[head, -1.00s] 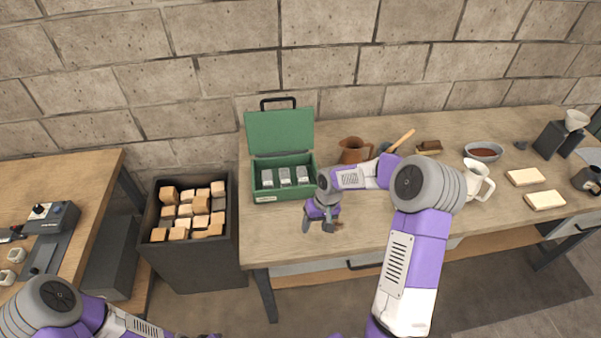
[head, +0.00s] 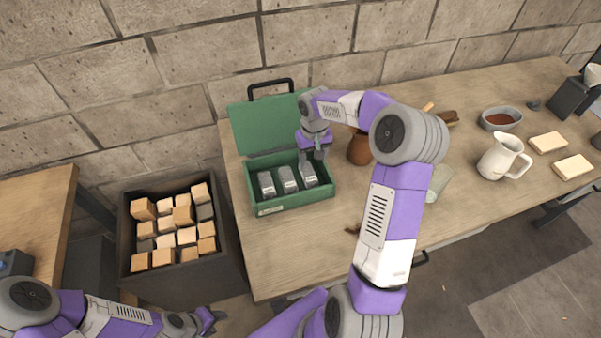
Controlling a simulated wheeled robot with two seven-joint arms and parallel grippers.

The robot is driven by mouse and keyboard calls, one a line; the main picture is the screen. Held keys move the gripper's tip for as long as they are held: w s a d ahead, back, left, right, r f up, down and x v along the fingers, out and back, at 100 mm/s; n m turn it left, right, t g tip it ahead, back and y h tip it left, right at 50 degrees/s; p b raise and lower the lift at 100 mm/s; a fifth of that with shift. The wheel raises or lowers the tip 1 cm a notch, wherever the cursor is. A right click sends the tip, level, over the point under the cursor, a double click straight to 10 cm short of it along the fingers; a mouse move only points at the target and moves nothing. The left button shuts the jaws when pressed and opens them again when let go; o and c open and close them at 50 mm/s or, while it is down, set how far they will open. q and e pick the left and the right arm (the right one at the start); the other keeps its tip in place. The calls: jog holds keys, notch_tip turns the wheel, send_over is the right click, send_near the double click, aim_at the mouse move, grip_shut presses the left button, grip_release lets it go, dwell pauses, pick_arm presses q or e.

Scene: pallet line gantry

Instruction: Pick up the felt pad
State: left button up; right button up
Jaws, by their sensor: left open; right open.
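No piece in the head view can be named the felt pad for certain. A small dark brown piece (head: 352,230) lies on the table, partly hidden by my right arm. Two flat cream slabs (head: 547,142) lie at the right of the table. An open green box (head: 296,206) holds three grey blocks (head: 288,180) in a row. My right gripper (head: 318,157) is open, pointing down at the rightmost grey block; whether it touches is unclear. My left gripper (head: 212,320) is open and empty at the lower left, low in front of the bin.
A black bin (head: 222,272) of wooden blocks stands left of the table (head: 275,240). A brown jug (head: 358,152) is close right of my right gripper. A white pitcher (head: 497,160) and a bowl (head: 500,120) stand further right. The box's raised lid (head: 262,125) is behind.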

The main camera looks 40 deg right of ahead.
aim_at(309, 172)
jog(key=f, duration=0.1)
jog(key=w+f, duration=0.1)
jog(key=shift+w+f+b, duration=0.2)
jog(key=shift+f+b, duration=0.2)
jog(key=shift+s+f, duration=0.1)
jog(key=shift+f, duration=0.25)
jog(key=f, duration=0.5)
jog(key=shift+a+f+b, duration=0.2)
jog(key=shift+f+b, duration=0.1)
jog(key=c, duration=0.7)
jog(key=shift+r, duration=0.1)
notch_tip(309, 172, up, 10)
jog(key=shift+f+p, duration=0.1)
jog(key=shift+p, duration=0.45)
